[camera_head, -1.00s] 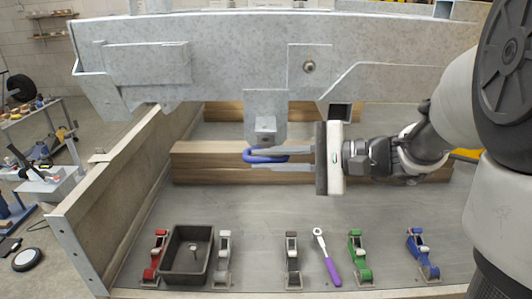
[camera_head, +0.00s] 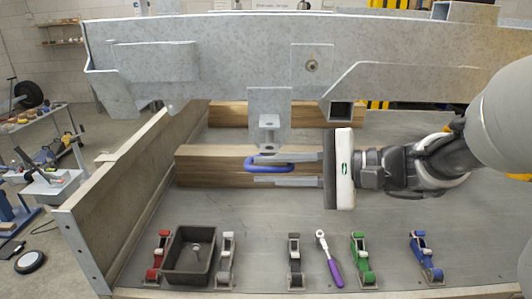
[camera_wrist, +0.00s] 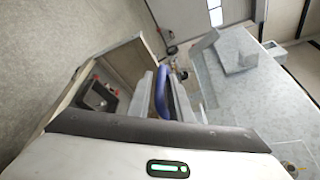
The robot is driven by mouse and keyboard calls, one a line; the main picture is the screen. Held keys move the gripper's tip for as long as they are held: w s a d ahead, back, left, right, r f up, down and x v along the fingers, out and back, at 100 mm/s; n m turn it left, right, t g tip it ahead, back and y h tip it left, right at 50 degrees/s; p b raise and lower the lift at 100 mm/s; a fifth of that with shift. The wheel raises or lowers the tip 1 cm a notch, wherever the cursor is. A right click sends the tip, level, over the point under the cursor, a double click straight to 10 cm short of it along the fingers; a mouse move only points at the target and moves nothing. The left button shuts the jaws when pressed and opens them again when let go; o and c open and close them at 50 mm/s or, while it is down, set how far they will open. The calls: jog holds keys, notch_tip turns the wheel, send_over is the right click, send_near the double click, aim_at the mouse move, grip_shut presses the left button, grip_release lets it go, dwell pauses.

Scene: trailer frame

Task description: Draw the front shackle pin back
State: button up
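A blue shackle-like loop (camera_head: 250,165) lies level at the lower end of a grey bracket (camera_head: 268,105) hanging from the big grey frame beam. My gripper (camera_head: 287,170) reaches in from the right, with its two fingers apart. The loop's right end lies at the fingers, partly hidden by the upper one. In the wrist view the blue loop (camera_wrist: 161,95) stands between my two fingers, with a narrow gap showing on the right. I cannot make out a separate pin in the loop.
Wooden beams (camera_head: 215,170) lie behind the loop. A dark tray (camera_head: 175,275) and several coloured clamps, such as the green one (camera_head: 363,262), line the front edge. A purple-handled ratchet (camera_head: 334,272) lies among them. A wooden wall (camera_head: 130,180) bounds the left.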

jog(key=shift+r, duration=0.1)
jog(key=b+v, duration=0.1)
jog(key=v, duration=1.6)
jog(key=shift+d, duration=0.2)
jog(key=s+a+f+n+g+h+p, duration=0.2)
jog(key=s+a+f+n+g+h, duration=0.2)
jog(key=s+a+f+h, duration=0.3)
jog(key=shift+s+d+f+n+t+h+p, duration=0.15)
jog(key=shift+d+n+t+h+p, duration=0.25)
jog(key=shift+n+t+h, duration=0.55)
jog(key=shift+s+d+f+n+t+h+p, duration=0.1)
jog(key=shift+d+f+n+t+h+p, duration=0.3)
jog(key=shift+n+h, duration=0.95)
jog(key=shift+s+d+f+n+t+h+p, duration=0.1)
jog(key=shift+d+n+t+h+p, duration=0.15)
jog(key=shift+d+n+t+h, duration=0.85)
jog(key=shift+a+m+g+h, duration=0.3)
jog(key=shift+a+g+h, duration=0.1)
jog(key=shift+a, duration=0.1)
